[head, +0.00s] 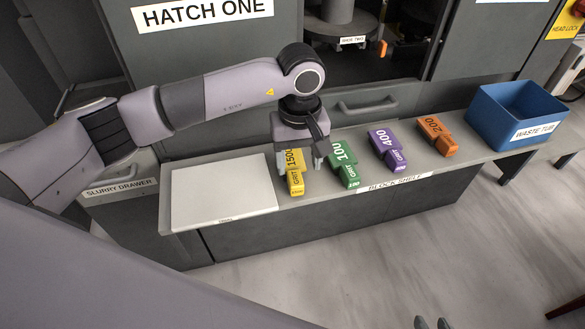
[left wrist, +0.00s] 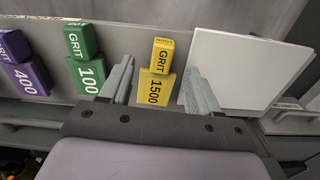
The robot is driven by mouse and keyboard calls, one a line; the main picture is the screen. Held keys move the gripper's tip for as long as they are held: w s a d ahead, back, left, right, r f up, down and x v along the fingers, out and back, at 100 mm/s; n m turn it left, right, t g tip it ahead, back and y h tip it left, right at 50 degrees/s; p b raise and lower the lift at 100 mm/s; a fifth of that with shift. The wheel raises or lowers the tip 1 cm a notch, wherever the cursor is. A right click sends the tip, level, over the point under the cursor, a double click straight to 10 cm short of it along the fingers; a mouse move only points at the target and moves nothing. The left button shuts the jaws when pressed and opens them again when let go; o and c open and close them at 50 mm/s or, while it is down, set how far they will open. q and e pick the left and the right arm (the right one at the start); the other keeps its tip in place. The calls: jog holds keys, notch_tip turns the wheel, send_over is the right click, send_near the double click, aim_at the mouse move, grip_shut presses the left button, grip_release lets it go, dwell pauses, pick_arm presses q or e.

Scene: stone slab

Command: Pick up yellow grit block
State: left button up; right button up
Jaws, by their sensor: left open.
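The yellow grit block (head: 295,181), marked 1500, lies on the block shelf (head: 330,193) between a white board and the green block. My left gripper (head: 303,165) is over it, pointing down, and covers part of it in the head view. In the left wrist view the yellow block (left wrist: 158,60) shows between the two spread fingers of my left gripper (left wrist: 157,75), with a gap on each side. That gripper is open and empty. Two grey tips of my right gripper (head: 432,323) show at the bottom edge, apart with nothing visible between them.
The green 100 block (head: 345,169) is close on the right, then the purple 400 (head: 387,150) and orange 200 (head: 437,137) blocks. A white board (head: 222,190) lies on the left. A blue waste tub (head: 515,112) stands at the shelf's right end. Cabinets stand behind.

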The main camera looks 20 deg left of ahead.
aim_at(296, 180)
pick_arm(q)
jog(key=f, duration=0.7)
jog(key=shift+a, duration=0.25)
jog(key=shift+c, duration=0.3)
jog(key=c, duration=1)
grip_shut()
jog(key=shift+r, duration=0.15)
